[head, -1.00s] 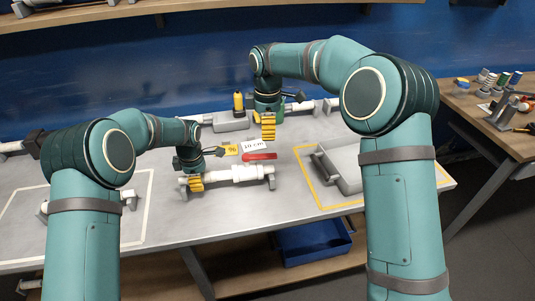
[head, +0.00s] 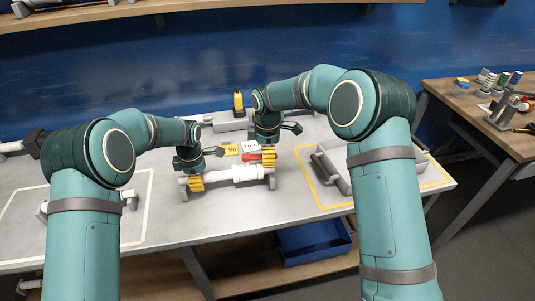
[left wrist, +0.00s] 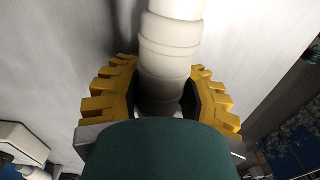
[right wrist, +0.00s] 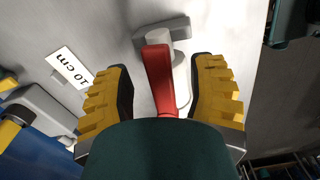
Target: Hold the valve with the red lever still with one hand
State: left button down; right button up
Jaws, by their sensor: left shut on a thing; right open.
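The valve with the red lever is a white pipe piece (head: 235,175) lying across grey supports near the middle of the table. Its red lever (right wrist: 158,80) shows between the fingers in the right wrist view, and is partly hidden in the head view. My left gripper (head: 196,184) is shut on the left end of the white pipe; the left wrist view shows the white pipe (left wrist: 168,55) between its yellow fingers. My right gripper (head: 269,158) is open above the right end of the valve. Its fingers stand on both sides of the lever and white body, apart from them.
A grey holder (head: 330,165) stands in the yellow-outlined area at right. A grey block with a yellow-and-black item (head: 238,103) stands at the back. The front table strip is clear.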

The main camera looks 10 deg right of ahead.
grip_shut()
jog(key=shift+w+f+n, duration=0.1)
jog(key=shift+w+n, duration=0.3)
jog(key=shift+n, duration=0.4)
grip_release()
notch_tip(320, 180, up, 12)
jog(key=shift+d+r, duration=0.1)
